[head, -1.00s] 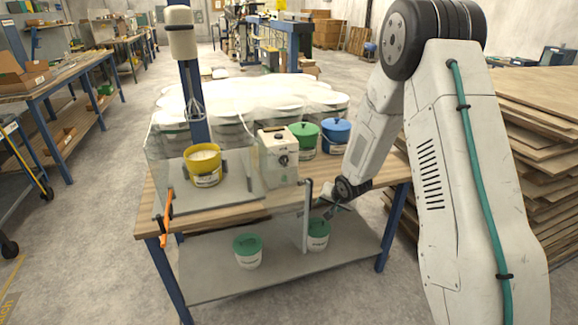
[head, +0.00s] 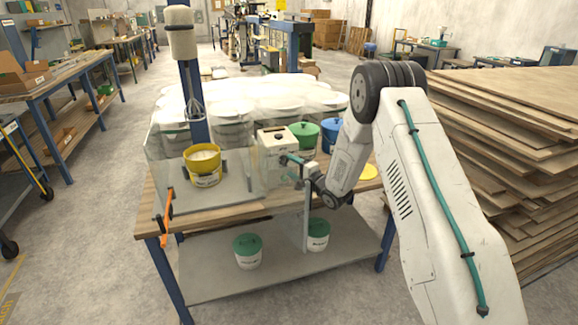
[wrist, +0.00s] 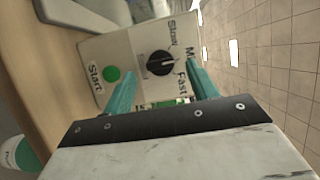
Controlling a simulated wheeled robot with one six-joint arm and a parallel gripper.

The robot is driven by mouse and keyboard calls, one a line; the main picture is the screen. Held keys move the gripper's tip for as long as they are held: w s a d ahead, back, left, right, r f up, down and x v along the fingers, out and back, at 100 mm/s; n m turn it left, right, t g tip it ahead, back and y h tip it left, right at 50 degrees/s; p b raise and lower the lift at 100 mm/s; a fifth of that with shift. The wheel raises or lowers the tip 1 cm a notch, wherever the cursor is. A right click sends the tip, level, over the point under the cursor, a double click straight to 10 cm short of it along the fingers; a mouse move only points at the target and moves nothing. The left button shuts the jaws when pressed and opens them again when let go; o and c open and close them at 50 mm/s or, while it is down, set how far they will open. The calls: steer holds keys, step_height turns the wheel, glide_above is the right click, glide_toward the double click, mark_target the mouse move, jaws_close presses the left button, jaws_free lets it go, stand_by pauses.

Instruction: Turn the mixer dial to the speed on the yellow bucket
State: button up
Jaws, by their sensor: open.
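The yellow bucket (head: 203,168) stands under the mixer's whisk (head: 195,107) on the bench, holding pale contents. Its label is too small to read. The pale control box (head: 270,158) stands to its right. In the wrist view the box face (wrist: 130,48) shows a black dial (wrist: 160,64), a green Start button (wrist: 112,74) and the words Slow, a partly hidden one starting with M, and Fast. The dial's setting is unclear. My gripper (head: 288,168) is open and empty in front of the box; in the wrist view its teal fingers (wrist: 162,90) point towards the dial, apparently apart from it.
Green (head: 304,136) and blue (head: 335,134) buckets stand behind the box. A yellow lid (head: 368,172) lies on the bench at right. A clear guard (head: 165,160) surrounds the mixer area. Two green-lidded buckets sit on the lower shelf (head: 210,285).

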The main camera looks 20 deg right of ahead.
steer(key=shift+x, duration=1.25)
steer(key=c, duration=1)
steer(key=n, duration=0.2)
steer(key=n+g+h, duration=0.1)
steer(key=n, duration=0.1)
steer(key=shift+r+g+h, duration=0.25)
steer(key=shift+g+h, duration=0.05)
steer(key=n, duration=0.2)
steer(key=n+h, duration=0.1)
steer(key=shift+a+n+g+h, duration=0.1)
steer(key=shift+n+g+h, duration=0.2)
steer(key=shift+n+g, duration=0.1)
